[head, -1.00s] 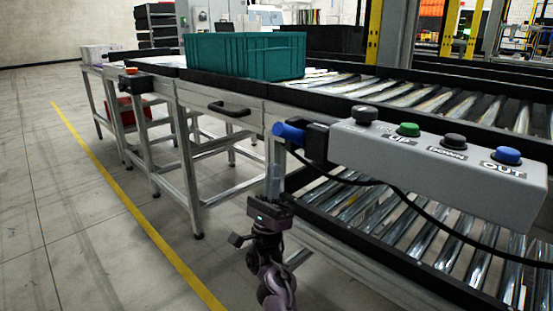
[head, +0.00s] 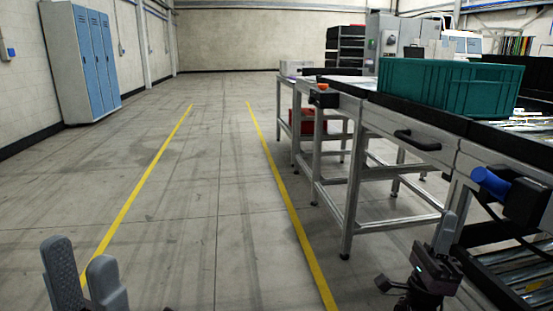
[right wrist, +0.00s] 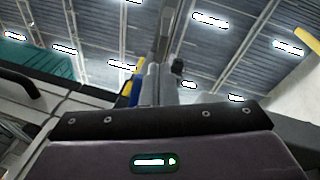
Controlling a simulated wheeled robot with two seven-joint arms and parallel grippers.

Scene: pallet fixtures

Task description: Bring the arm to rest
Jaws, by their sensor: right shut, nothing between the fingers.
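My right gripper (head: 446,232) is at the lower right of the head view, in front of the workbench side. Its fingers point up and are shut with nothing between them. In the right wrist view the closed fingers (right wrist: 163,62) point up toward the ceiling, above the dark gripper body. My left gripper (head: 84,274) shows at the bottom left of the head view. Its two grey fingers stand apart with nothing visible between them, over the bare floor.
A teal crate (head: 448,88) stands on the conveyor bench (head: 385,122) at right. A blue knob (head: 490,183) sticks out close to my right gripper. A red bin (head: 307,121) is under the far bench. Blue lockers (head: 92,55) stand far left. The yellow-lined aisle is clear.

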